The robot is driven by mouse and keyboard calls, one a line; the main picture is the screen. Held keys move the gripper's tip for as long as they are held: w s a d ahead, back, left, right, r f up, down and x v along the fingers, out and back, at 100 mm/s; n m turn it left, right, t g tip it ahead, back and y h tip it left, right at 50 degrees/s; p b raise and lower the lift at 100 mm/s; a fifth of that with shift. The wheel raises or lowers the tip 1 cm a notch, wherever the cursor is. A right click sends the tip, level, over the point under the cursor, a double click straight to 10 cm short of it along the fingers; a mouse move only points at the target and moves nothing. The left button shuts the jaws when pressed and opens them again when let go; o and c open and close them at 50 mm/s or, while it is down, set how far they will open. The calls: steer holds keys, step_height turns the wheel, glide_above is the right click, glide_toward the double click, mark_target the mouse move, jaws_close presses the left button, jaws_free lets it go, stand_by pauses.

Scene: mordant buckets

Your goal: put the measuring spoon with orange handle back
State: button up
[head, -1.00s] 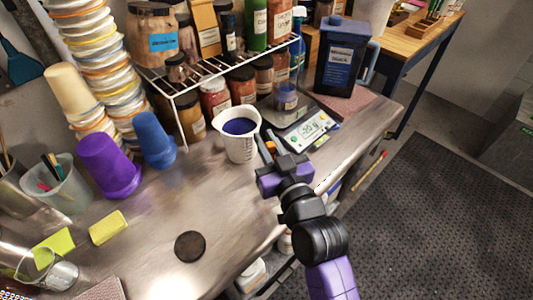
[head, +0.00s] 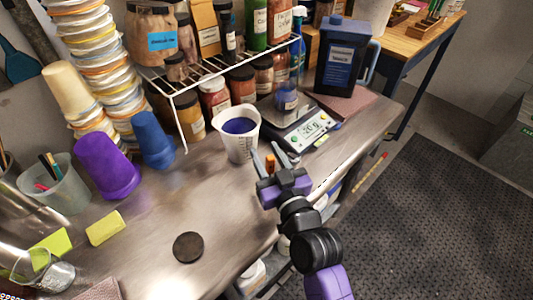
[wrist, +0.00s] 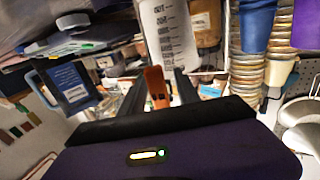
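The measuring spoon's orange handle (head: 270,163) stands between the fingers of my gripper (head: 270,158). In the wrist view the orange handle (wrist: 157,88) shows between the two dark fingers (wrist: 160,82), its near end toward the camera; the spoon's bowl is hidden. The handle moves along with my gripper, so it looks held, though finger contact is hard to see. My gripper is above the front part of the metal bench, right of and nearer than a white measuring cup (head: 237,145) with dark blue contents. The cup also shows in the wrist view (wrist: 168,40).
A digital scale (head: 305,130) bears a small jar (head: 286,98) behind my gripper. A wire rack (head: 190,90) with jars stands at the back. Purple (head: 107,168) and blue (head: 153,140) cups stand left.

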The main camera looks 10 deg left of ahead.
steer(key=shift+r, duration=0.1)
steer(key=b+v, duration=0.2)
steer(key=v, duration=1)
steer(key=s+d+f+m+h, duration=0.2)
steer(key=s+d+f+h, duration=0.15)
steer(key=s+d, duration=0.35)
steer(key=s+d+f+m+h, duration=0.2)
steer(key=s+d+f, duration=0.2)
steer(key=s+d, duration=0.3)
steer(key=s+d+r+m+h, duration=0.1)
steer(key=s+d, duration=0.2)
steer(key=s, duration=0.5)
steer(key=s+d+r+m+h, duration=0.1)
steer(key=s+d+r+h, duration=0.1)
steer(key=s, duration=0.6)
steer(key=shift+s+d+g, duration=0.35)
steer(key=shift+d+g, duration=0.05)
steer(key=shift+d, duration=0.25)
steer(key=shift+r+h, duration=0.1)
steer(key=shift+h, duration=0.15)
